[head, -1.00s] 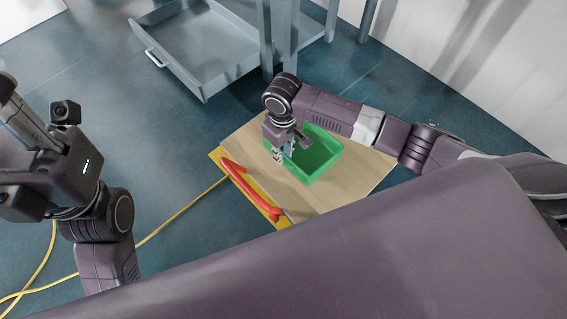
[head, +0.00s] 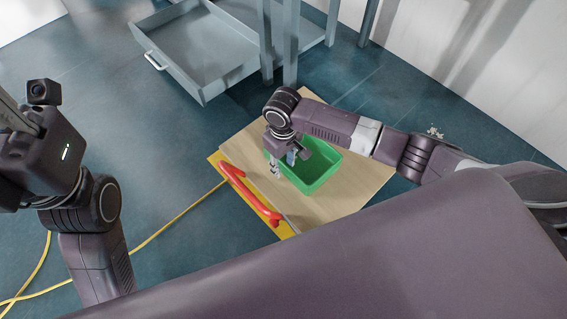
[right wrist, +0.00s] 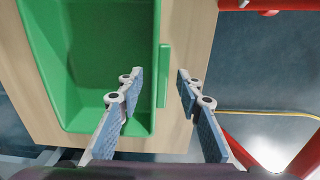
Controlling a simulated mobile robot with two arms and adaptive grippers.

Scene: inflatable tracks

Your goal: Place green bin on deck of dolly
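The green bin (head: 318,174) sits on the wooden deck of the dolly (head: 345,200), apparently resting flat. The dolly has a yellow edge strip and a red handle (head: 250,193) along its left side. My right gripper (head: 283,165) is over the bin's left side. In the right wrist view, my right gripper (right wrist: 156,88) is open, its fingers apart on either side of the lip of the green bin (right wrist: 105,60): one over the bin's inside, one outside it. I see no grip on the lip.
A grey open drawer (head: 195,55) and a grey table leg (head: 290,45) stand behind the dolly. A yellow cable (head: 165,230) runs across the blue floor to the left. White wall is at the upper right. Open floor lies left of the dolly.

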